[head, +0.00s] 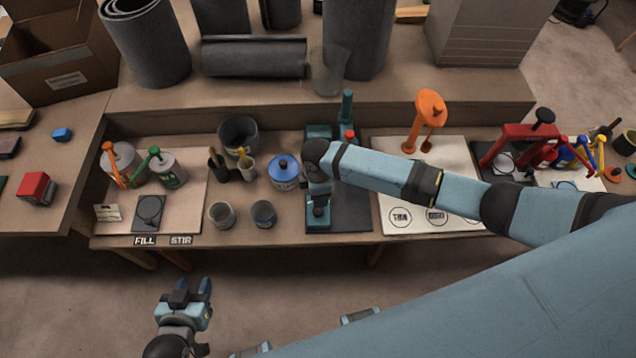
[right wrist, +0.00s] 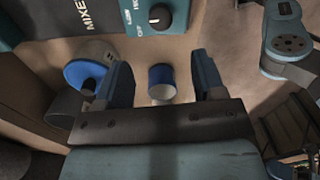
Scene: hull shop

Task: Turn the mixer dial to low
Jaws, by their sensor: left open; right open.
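In the head view my right arm covers much of the mixer. My right gripper (right wrist: 163,82) is open and empty, below the dial in its wrist view and apart from it. My left gripper (head: 185,292) is open and empty, in front of the bench over the floor.
A blue-lidded pot (head: 284,170), a blue cup (head: 263,213) and a grey cup (head: 222,214) stand left of the mixer. An orange stand (head: 430,108) and a red press (head: 520,140) stand right. The floor in front is clear.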

